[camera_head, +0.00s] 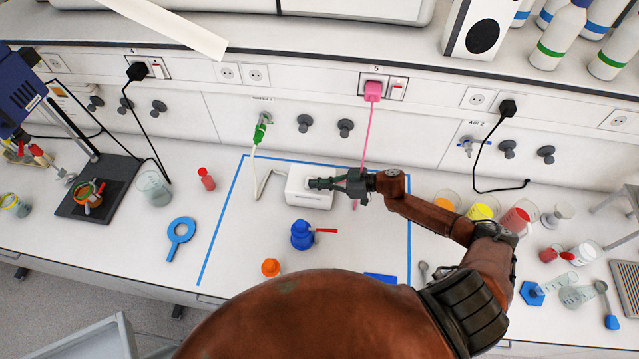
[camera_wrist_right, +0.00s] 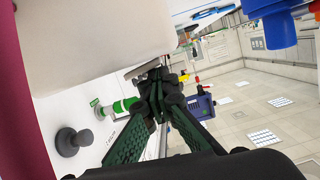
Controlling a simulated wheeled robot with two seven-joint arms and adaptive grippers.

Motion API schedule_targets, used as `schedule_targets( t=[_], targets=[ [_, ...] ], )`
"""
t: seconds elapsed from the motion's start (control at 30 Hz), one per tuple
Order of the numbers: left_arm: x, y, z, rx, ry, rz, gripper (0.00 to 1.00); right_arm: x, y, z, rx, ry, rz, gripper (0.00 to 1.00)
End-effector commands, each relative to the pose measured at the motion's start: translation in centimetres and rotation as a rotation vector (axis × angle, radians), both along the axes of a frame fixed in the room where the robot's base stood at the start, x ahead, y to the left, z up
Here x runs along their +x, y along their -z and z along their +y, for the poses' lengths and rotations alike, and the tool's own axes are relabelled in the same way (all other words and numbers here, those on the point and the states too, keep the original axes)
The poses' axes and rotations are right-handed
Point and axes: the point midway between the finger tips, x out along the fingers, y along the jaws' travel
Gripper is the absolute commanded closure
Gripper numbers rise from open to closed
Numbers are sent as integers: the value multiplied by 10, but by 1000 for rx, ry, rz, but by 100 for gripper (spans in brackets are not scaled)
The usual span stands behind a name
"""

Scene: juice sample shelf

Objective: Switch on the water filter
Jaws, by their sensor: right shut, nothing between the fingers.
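A white box (camera_head: 305,198), which looks like the water filter, stands inside a blue-taped area on the bench. A pale hose (camera_head: 263,185) links it to a green-fitted tap (camera_head: 259,133). My right gripper (camera_head: 313,183) reaches in from the right, its shut, empty fingertips over the box's upper face. In the right wrist view the closed fingers (camera_wrist_right: 156,84) are beside the box's pale side (camera_wrist_right: 85,40); I cannot tell whether they touch it. No switch on the box is visible; the gripper covers part of it. My left gripper is not in view.
A pink plug (camera_head: 373,91) sits in wall socket 5 beside a red-marked switch (camera_head: 397,87); its cord hangs behind my right gripper. A blue bottle (camera_head: 301,235) and an orange-capped item (camera_head: 270,267) stand in front. Coloured beakers (camera_head: 481,212) stand at right.

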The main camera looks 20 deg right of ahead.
Motion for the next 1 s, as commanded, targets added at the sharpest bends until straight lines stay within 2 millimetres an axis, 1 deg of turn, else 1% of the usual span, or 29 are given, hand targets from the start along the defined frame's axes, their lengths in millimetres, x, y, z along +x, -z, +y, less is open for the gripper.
schedule_targets(
  t=[0.03, 0.17, 0.3, 0.37, 0.4, 0.43, 0.5, 0.7, 0.83, 1.0],
  targets=[
    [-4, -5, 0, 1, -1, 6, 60, -1, -5, 0, -1, 1, 0, 100],
    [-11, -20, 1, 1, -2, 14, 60, -2, -19, 0, -1, 1, -1, 100],
    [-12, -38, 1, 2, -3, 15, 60, -3, -37, 1, 0, 2, -2, 100],
    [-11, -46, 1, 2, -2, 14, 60, -4, -44, 2, 1, 2, -2, 100],
    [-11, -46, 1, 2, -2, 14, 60, -6, -45, -1, -1, 4, -1, 100],
    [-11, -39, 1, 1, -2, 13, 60, -11, -41, -9, -3, 4, -1, 100],
    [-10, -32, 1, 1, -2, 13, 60, -20, -42, -21, -5, 4, 0, 100],
    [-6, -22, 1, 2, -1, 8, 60, -43, -51, -52, -3, 4, -1, 100],
    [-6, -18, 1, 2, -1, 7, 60, -54, -57, -67, -2, 4, -1, 100],
    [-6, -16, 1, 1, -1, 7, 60, -61, -62, -76, -1, 3, -3, 100]
  ],
)
